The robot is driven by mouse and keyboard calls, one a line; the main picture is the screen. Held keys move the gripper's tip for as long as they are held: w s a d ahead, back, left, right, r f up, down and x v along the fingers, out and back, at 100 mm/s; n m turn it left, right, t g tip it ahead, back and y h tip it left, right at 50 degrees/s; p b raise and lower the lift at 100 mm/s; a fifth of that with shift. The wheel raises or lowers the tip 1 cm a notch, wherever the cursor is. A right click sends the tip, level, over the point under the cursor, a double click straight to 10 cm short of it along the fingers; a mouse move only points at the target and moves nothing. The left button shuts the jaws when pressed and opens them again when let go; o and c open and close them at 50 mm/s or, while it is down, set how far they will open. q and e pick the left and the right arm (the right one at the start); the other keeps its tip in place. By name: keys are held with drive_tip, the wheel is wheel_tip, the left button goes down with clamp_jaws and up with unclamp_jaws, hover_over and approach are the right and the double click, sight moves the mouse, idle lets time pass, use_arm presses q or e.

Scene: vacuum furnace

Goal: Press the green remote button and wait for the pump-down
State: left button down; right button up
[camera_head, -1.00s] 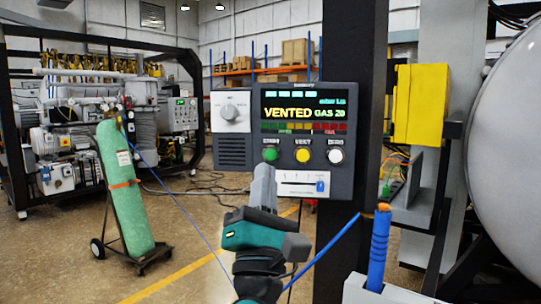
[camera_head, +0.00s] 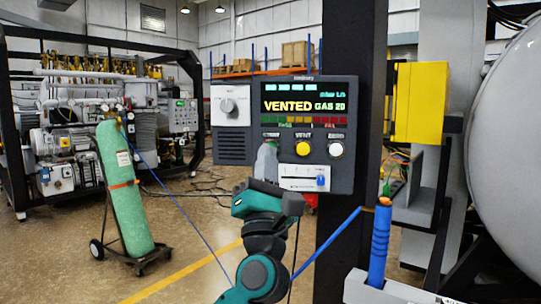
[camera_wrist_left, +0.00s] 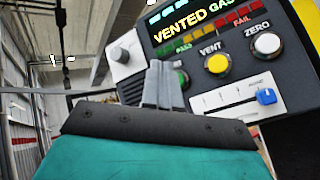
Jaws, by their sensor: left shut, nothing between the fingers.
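The control panel (camera_head: 283,134) is mounted on a dark post, and its screen (camera_head: 305,104) reads "VENTED GAS 20". My left gripper (camera_head: 267,148) is shut and empty, its fingertips in front of the panel at the green button's place. In the head view the fingers hide the green button. In the left wrist view the green button (camera_wrist_left: 184,79) shows partly behind the right side of the shut fingers (camera_wrist_left: 161,66). Whether the fingertips touch it I cannot tell. My right gripper is not in view.
A yellow button (camera_head: 303,149) and a white button (camera_head: 336,150) sit right of the fingers. A slider (camera_head: 302,178) lies below and a knob (camera_head: 228,106) to the left. A green gas cylinder (camera_head: 124,190) stands on a cart at left.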

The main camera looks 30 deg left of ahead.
use_arm(q)
drive_tip(key=w, duration=0.1)
drive_tip(key=w+a, duration=0.1)
drive_tip(key=shift+w+a, duration=0.1)
drive_tip(key=shift+w, duration=0.2)
idle(0.5)
idle(1.4)
drive_tip(key=shift+w+a, duration=0.2)
drive_tip(key=shift+w, duration=0.15)
drive_tip(key=shift+w+a, duration=0.15)
drive_tip(key=shift+w, duration=0.2)
idle(0.6)
drive_tip(key=shift+s, duration=0.1)
drive_tip(key=shift+s+d, duration=0.35)
drive_tip(key=shift+s, duration=0.3)
drive_tip(key=shift+p, duration=0.3)
